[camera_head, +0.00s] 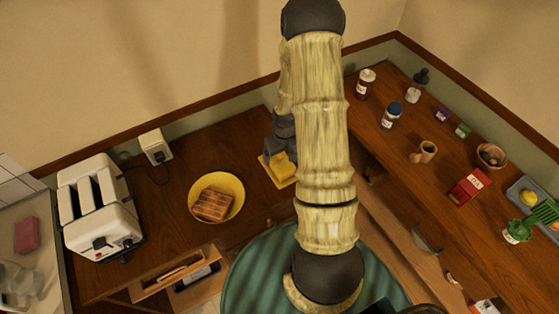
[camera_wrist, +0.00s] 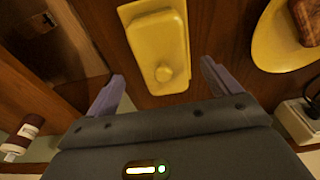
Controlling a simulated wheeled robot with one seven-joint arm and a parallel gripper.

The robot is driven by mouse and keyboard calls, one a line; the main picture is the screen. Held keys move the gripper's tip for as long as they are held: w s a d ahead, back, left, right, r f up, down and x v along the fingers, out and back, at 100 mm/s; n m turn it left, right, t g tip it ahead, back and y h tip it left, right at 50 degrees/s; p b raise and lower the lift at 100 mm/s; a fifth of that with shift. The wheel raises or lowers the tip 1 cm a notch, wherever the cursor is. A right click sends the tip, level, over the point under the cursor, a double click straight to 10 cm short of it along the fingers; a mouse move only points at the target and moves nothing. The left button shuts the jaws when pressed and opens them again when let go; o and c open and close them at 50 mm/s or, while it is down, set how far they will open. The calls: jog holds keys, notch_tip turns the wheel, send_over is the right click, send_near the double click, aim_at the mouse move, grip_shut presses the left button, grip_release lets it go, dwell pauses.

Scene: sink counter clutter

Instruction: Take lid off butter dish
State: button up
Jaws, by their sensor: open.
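The yellow butter dish (camera_head: 270,174) sits on the wooden counter, partly hidden behind my arm in the head view. In the wrist view its lid (camera_wrist: 158,45) is on the dish, with a round knob (camera_wrist: 164,73) on top. The dish's flat rim (camera_wrist: 125,12) shows around the lid. My gripper (camera_wrist: 163,80) is open and empty, with one grey finger on each side of the knob end in the picture. I cannot tell the height of the fingers relative to the knob.
A yellow plate (camera_head: 230,181) with toast (camera_head: 212,206) lies left of the dish. A white toaster (camera_head: 97,208) stands farther left, near a wall socket (camera_head: 155,146). Bottles, a red box (camera_head: 469,187) and several small items stand on the right counter. An open drawer (camera_head: 178,275) is below the plate.

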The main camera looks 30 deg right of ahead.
aim_at(280, 156)
jog(key=shift+w+a+f+p, duration=0.1)
jog(key=shift+w+f+p, duration=0.1)
jog(key=shift+f+p, duration=0.6)
jog(key=shift+w+f+p, duration=0.2)
jog(key=shift+f+p, duration=0.15)
jog(key=shift+f, duration=0.55)
jog(key=shift+w+f+p, duration=0.15)
jog(key=shift+f+p, duration=0.15)
jog(key=shift+f, duration=0.55)
jog(key=c, duration=1.1)
jog(key=shift+r, duration=0.1)
notch_tip(280, 156, up, 10)
jog(key=b, duration=0.3)
